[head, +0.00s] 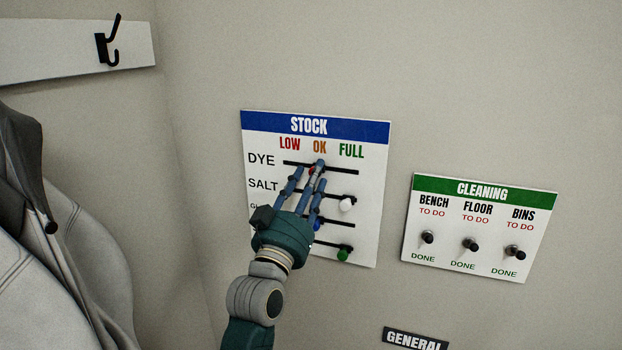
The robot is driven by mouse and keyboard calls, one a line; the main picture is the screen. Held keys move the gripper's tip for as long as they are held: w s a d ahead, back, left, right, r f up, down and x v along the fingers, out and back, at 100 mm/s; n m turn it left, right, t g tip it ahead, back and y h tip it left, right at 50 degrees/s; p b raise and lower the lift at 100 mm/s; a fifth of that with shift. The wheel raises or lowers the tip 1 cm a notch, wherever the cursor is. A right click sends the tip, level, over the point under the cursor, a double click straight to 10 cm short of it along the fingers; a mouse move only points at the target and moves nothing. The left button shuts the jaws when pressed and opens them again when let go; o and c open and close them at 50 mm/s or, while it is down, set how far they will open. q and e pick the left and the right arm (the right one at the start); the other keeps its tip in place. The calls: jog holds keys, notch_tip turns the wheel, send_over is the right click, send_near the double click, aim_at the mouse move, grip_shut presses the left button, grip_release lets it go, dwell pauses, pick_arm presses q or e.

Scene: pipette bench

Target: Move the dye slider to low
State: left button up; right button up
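The STOCK board (259,220) is on the wall, with columns LOW, OK and FULL. The dye slider's track (340,169) is its top black line. A red knob (312,171), partly hidden by my fingers, sits on or close to this track, roughly below OK. My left gripper (311,175) reaches up from below with its blue fingertips around or right beside the red knob. I cannot tell whether they are closed on it. The hand covers parts of the lower rows' labels and tracks. My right gripper is not in view.
The salt row's white knob (346,204), a blue knob (317,223) and a green knob (343,254) are close below. A CLEANING board (417,246) with black toggles is to the right. A hook (108,45) and a hanging grey garment (60,250) are at left.

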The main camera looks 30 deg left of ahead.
pick_arm(q)
grip_shut()
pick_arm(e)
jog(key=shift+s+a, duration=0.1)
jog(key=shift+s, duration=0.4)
pick_arm(q)
jog(key=shift+a, duration=0.1)
